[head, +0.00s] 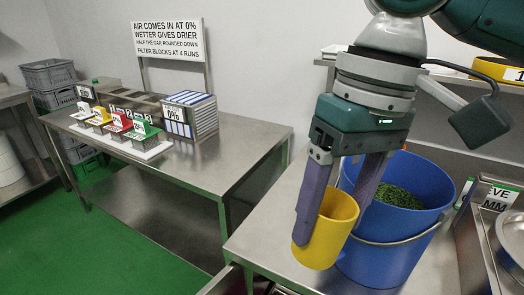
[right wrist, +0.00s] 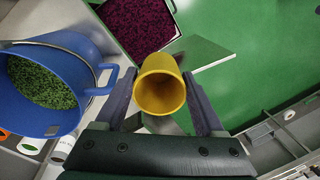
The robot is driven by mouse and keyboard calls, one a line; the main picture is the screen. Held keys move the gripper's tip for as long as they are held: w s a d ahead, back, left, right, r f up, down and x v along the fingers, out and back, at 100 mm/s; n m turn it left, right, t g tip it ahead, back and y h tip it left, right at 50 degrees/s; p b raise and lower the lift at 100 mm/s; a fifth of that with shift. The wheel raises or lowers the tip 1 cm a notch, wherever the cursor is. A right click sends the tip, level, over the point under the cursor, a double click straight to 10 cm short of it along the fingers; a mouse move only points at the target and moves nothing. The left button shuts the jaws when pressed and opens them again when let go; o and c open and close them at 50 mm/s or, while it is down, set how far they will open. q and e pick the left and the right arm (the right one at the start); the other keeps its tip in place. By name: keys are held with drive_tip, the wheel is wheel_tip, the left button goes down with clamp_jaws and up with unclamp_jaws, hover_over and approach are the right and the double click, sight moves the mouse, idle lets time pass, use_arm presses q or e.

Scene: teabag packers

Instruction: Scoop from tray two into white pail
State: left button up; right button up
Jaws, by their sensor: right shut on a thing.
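My right gripper (head: 332,232) is shut on a yellow scoop (head: 328,228), a cup shape, beside the blue bucket. In the right wrist view the scoop (right wrist: 161,88) sits between the two fingers (right wrist: 160,78), and no contents show inside it. A tray of dark purple-red bits (right wrist: 138,25) shows at the top of that view; no number is readable on it, so I cannot tell if it is tray two. A white round container (head: 8,163) is cut off at the left edge; I cannot tell if it is the white pail. My left gripper is not in view.
A blue bucket (head: 377,255) holding green leaf bits (head: 398,196) stands on the near steel table, close to the scoop. A steel table (head: 225,160) behind carries small coloured bins and a sign. Grey crates (head: 50,75) stand at the far left. Green floor is clear.

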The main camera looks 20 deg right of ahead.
drive_tip(key=shift+n, duration=0.8)
drive_tip(key=d+f+b, duration=0.1)
drive_tip(key=f+b, duration=1.3)
drive_tip(key=f, duration=0.5)
drive_tip(key=s+d+f+b, duration=0.1)
drive_tip(key=d+f+b, duration=0.1)
drive_tip(key=f+b, duration=1.3)
drive_tip(key=s+d+f+b, duration=0.1)
drive_tip(key=f+b, duration=1.3)
drive_tip(key=f, duration=0.9)
drive_tip(key=shift+d, duration=0.35)
drive_tip(key=shift+s+r+p, duration=0.1)
drive_tip(key=shift+r+p, duration=0.75)
drive_tip(key=shift+p, duration=0.35)
drive_tip(key=shift+f, duration=0.3)
drive_tip(key=shift+a, duration=0.15)
